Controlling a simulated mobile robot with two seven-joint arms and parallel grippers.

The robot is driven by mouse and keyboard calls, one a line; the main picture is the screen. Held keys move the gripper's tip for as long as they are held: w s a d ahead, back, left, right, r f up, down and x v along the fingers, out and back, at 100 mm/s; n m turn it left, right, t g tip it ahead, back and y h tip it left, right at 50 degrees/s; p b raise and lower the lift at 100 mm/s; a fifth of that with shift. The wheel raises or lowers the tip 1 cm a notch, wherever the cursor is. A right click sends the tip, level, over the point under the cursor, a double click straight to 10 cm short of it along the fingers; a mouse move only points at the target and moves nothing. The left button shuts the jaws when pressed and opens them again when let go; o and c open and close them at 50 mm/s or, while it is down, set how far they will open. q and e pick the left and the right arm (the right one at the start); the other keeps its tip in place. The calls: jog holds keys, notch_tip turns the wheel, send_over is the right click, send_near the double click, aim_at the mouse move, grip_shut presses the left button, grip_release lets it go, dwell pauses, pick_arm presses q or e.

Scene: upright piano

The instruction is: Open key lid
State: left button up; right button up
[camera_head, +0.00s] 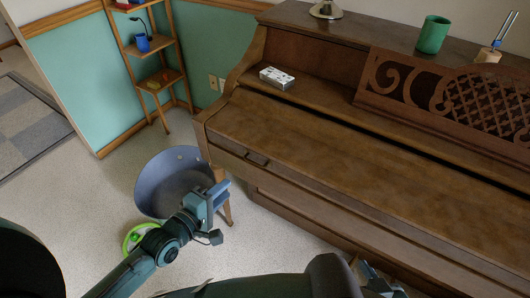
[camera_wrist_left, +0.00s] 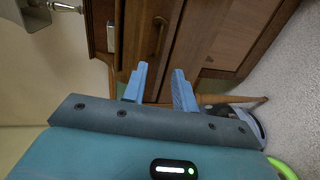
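The brown key lid (camera_head: 340,150) of the upright piano is closed, lying flat over the keys. A small dark handle (camera_head: 257,159) is on its front edge near the left end; it also shows in the left wrist view (camera_wrist_left: 160,35). My left gripper (camera_head: 222,189) is below and left of the handle, apart from it. In the left wrist view its two blue fingers (camera_wrist_left: 158,78) stand apart with nothing between them, facing the piano front. My right gripper (camera_head: 378,282) shows partly at the bottom edge; its fingertips are unclear.
A blue rounded tub-like object (camera_head: 160,175) stands on the floor beside the left gripper, with a green ring (camera_head: 130,238) nearby. A small patterned box (camera_head: 276,77), a green cup (camera_head: 432,35) and a lamp base (camera_head: 326,10) are on the piano. A wooden shelf (camera_head: 160,80) stands behind.

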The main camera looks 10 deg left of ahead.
pick_arm(q)
jog(key=b+x, duration=0.1)
jog(key=x, duration=1.2)
jog(key=shift+w+d+r+b, duration=0.1)
jog(key=shift+w+r+b, duration=0.05)
jog(key=shift+w+b, duration=0.15)
grip_shut()
